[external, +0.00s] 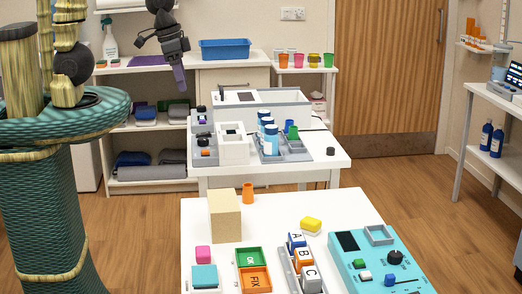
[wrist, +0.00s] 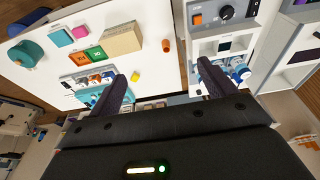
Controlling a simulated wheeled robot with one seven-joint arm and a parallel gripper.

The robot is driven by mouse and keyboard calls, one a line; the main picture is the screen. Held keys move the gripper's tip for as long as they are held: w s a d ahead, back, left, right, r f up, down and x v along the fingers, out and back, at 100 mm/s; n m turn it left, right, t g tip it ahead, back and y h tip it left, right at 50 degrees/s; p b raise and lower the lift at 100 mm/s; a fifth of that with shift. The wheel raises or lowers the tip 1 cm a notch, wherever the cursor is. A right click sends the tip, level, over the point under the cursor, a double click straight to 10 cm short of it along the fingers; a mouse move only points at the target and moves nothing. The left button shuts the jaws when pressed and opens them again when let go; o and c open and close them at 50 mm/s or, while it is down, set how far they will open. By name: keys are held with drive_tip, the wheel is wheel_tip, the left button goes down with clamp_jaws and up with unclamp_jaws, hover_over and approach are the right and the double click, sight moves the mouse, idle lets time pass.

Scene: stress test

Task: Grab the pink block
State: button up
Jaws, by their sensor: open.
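The pink block (external: 203,255) sits on the white front table (external: 330,205), at its left side, just behind a teal block (external: 204,276). In the wrist view the pink block (wrist: 80,32) shows at upper left, beside the teal block (wrist: 60,38). My gripper (external: 180,80) is raised at the upper left in the external view, well apart from the pink block. In the wrist view my gripper (wrist: 161,83) has its two dark fingers spread wide with nothing between them.
A tall tan block (external: 225,218) stands behind the pink block. Green and orange trays (external: 253,270), lettered blocks (external: 303,262), a yellow block (external: 311,224) and a teal panel (external: 378,262) are to its right. An orange cup (external: 248,193) stands at the back. A second table holds devices.

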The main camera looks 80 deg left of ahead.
drive_tip(key=c, duration=0.5)
drive_tip(key=w+d+f+n+t+h+b, duration=0.1)
drive_tip(key=w+d+f+t+b, duration=0.15)
drive_tip(key=d+f+b, duration=1.45)
drive_tip(key=s+d+f+t+b, duration=0.2)
drive_tip(key=s+d+f+t, duration=0.1)
drive_tip(key=s+d+f, duration=0.1)
drive_tip(key=s+d+f+t+b, duration=0.2)
drive_tip(key=s+d+f+t, duration=0.1)
drive_tip(key=f, duration=0.4)
drive_tip(key=s+d+f+m+t+y+b, duration=0.1)
drive_tip(key=s+d+f+t+b, duration=0.1)
drive_tip(key=s+d+f+t, duration=0.2)
drive_tip(key=shift+s+d+f+t, duration=0.1)
drive_tip(key=shift+s+f+t, duration=0.1)
drive_tip(key=shift+s, duration=0.4)
drive_tip(key=shift+s+d+f+t, duration=0.1)
drive_tip(key=shift+s+f+t, duration=0.15)
drive_tip(key=shift+s, duration=0.35)
drive_tip(key=shift+s+d+f+t, duration=0.1)
drive_tip(key=shift+s+f+t, duration=0.1)
drive_tip(key=shift+s, duration=0.4)
